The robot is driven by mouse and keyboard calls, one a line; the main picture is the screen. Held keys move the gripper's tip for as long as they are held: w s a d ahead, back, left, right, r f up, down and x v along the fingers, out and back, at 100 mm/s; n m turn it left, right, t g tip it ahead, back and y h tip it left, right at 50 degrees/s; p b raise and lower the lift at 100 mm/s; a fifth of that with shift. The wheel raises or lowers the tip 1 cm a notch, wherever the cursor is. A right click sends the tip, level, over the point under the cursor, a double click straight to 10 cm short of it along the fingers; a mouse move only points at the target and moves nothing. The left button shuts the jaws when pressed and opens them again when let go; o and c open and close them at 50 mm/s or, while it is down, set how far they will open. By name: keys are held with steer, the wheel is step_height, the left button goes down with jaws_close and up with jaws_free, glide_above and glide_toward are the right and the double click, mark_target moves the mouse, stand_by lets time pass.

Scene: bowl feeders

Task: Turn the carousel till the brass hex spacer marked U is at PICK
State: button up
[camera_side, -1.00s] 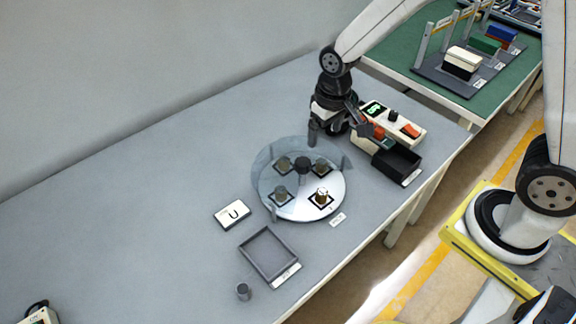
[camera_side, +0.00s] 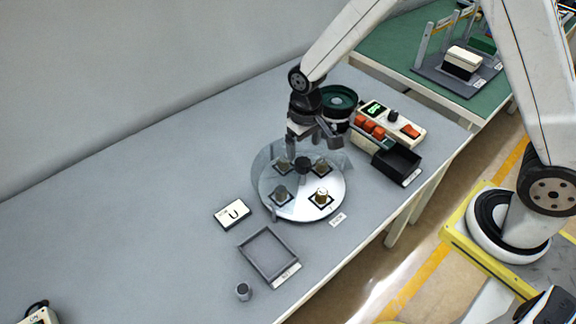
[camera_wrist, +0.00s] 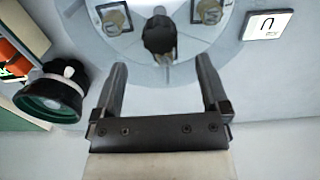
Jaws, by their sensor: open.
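The carousel (camera_side: 302,208) is a round pale disc behind a clear guard, with several brass spacers standing on dark square pads. One spacer (camera_side: 321,195) stands at the front right, nearest the small label plate (camera_side: 337,220); others are at the front left (camera_side: 280,193), back left (camera_side: 284,164) and back right (camera_side: 320,166). A dark knob (camera_side: 302,165) stands at the disc's centre. My gripper (camera_side: 312,150) is open above the back of the carousel. In the wrist view the knob (camera_wrist: 159,38) lies ahead of the open, empty fingers (camera_wrist: 160,82).
A card marked U (camera_side: 232,213) lies left of the carousel. An empty grey tray (camera_side: 269,256) and a small grey cylinder (camera_side: 243,291) are in front. A green-topped bowl feeder (camera_side: 340,100), a control box with orange buttons (camera_side: 390,121) and a black bin (camera_side: 397,163) stand behind right.

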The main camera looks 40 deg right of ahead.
mark_target(303, 161)
steer(key=shift+f, duration=2.75)
jaws_close()
